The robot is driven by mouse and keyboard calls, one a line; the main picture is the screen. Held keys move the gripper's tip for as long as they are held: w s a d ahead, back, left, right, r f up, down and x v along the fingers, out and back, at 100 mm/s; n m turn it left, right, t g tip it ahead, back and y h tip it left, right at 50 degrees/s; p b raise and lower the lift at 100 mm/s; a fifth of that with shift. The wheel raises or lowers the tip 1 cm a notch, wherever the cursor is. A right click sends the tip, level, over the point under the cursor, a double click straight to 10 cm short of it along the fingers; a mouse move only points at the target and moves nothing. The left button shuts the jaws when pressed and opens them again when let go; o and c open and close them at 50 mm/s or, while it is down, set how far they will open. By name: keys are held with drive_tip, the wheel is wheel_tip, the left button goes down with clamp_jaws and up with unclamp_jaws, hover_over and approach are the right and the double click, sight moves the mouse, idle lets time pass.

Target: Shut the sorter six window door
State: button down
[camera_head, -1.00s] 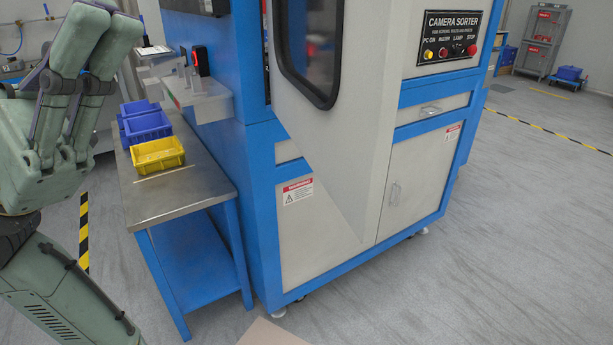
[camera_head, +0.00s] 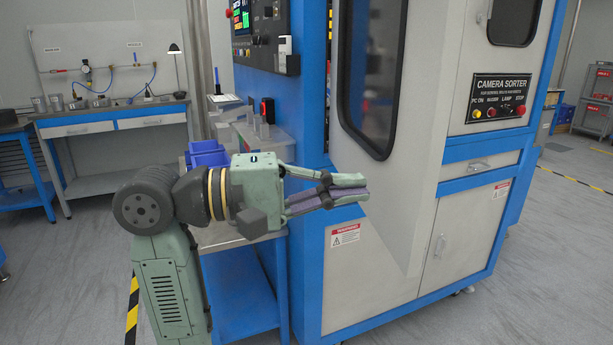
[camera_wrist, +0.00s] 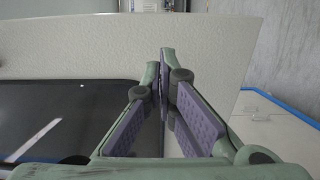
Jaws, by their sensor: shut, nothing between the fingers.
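The sorter's window door (camera_head: 425,120) is a pale panel with a dark, black-framed window (camera_head: 370,70). It stands swung out from the blue and white cabinet, its lower corner jutting forward over the cabinet front. My gripper (camera_head: 355,188) is shut and empty, reaching from the left to just before the lower part of the door, below the window. In the wrist view the door (camera_wrist: 60,52) spreads behind my shut fingers (camera_wrist: 165,60), with its window at lower left. I cannot tell whether the fingertips touch the panel.
A steel side table (camera_head: 225,236) with a blue bin (camera_head: 207,153) stands left of the sorter, under my forearm. A control panel (camera_head: 500,95) sits right of the door. A workbench (camera_head: 110,120) stands at the back left. The floor in front is open.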

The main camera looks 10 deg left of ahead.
sight(405, 182)
drive_tip(key=p+x, duration=0.1)
drive_tip(key=x, duration=0.4)
drive_tip(key=shift+d, duration=0.1)
drive_tip(key=shift+d, duration=0.15)
